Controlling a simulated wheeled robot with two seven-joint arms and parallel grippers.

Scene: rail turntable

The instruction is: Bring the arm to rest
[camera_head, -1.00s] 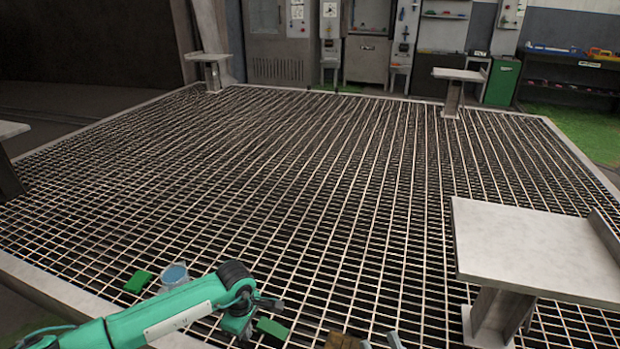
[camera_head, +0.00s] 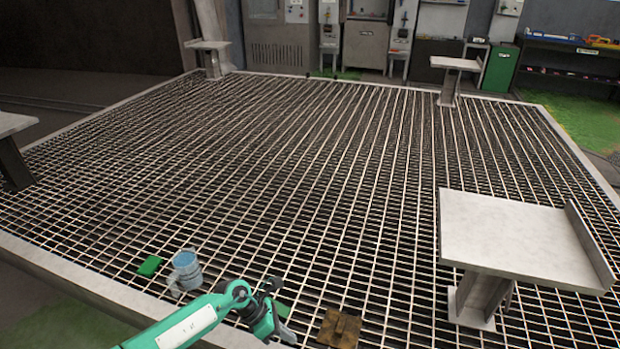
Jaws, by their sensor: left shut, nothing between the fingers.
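My left arm comes in from the bottom left in green. Its gripper (camera_head: 285,334) is shut and empty, low over the grating near the bottom edge. A blue-grey cup or bucket (camera_head: 187,270) stands on the grating just left of the arm. A green block (camera_head: 149,266) lies left of the cup. Another green piece (camera_head: 282,309) lies right beside the gripper, partly hidden by it. A brown wooden block (camera_head: 339,328) is right of the gripper. My right gripper is not in view.
A wide metal grating (camera_head: 330,190) fills the floor and is mostly clear. A pale metal stand (camera_head: 515,232) rises at the right. Smaller stands are at the back right (camera_head: 456,64), back left (camera_head: 207,45) and far left (camera_head: 14,124). Cabinets and shelves line the back wall.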

